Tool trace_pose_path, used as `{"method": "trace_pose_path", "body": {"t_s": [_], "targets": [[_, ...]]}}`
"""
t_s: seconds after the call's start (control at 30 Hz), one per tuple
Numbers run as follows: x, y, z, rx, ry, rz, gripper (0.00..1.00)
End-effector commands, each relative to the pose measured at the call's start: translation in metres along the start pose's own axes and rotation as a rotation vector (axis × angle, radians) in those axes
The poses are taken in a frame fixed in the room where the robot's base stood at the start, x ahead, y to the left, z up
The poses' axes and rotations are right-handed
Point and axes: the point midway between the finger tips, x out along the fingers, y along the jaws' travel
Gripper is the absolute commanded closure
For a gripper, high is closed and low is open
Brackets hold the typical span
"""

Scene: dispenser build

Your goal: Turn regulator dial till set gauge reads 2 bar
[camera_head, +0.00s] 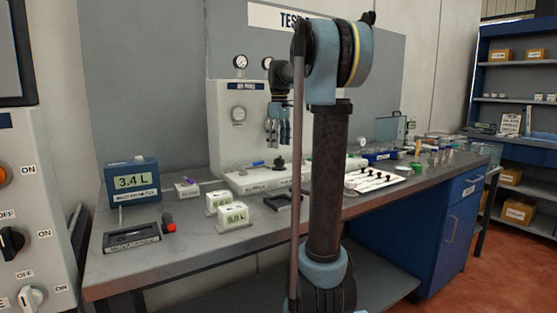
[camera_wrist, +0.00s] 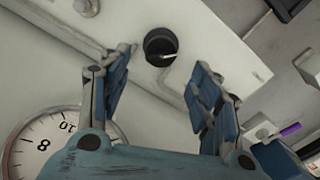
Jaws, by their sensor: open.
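A black round dial with a pale pointer line (camera_wrist: 160,46) sits on a white surface; a black knob (camera_head: 279,163) shows low on the panel's ledge. My gripper (camera_head: 278,140) is open and empty, above the knob. In the wrist view the dial appears between and beyond the fingers (camera_wrist: 165,66).
Two small gauges (camera_head: 240,62) top the panel. A blue 3.4 L meter (camera_head: 132,183), white display cubes (camera_head: 232,215) and a black tray (camera_head: 131,238) stand on the left. A white tray with black-knobbed parts (camera_head: 376,179) lies to the right.

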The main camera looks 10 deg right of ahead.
Motion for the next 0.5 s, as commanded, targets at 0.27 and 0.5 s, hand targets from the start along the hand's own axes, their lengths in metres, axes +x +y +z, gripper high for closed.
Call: {"method": "trace_pose_path", "body": {"t_s": [0.27,0.5], "targets": [[0.045,0.0,0.0,0.0,0.0,0.0,0.43],[0.065,0.0,0.0,0.0,0.0,0.0,0.43]]}}
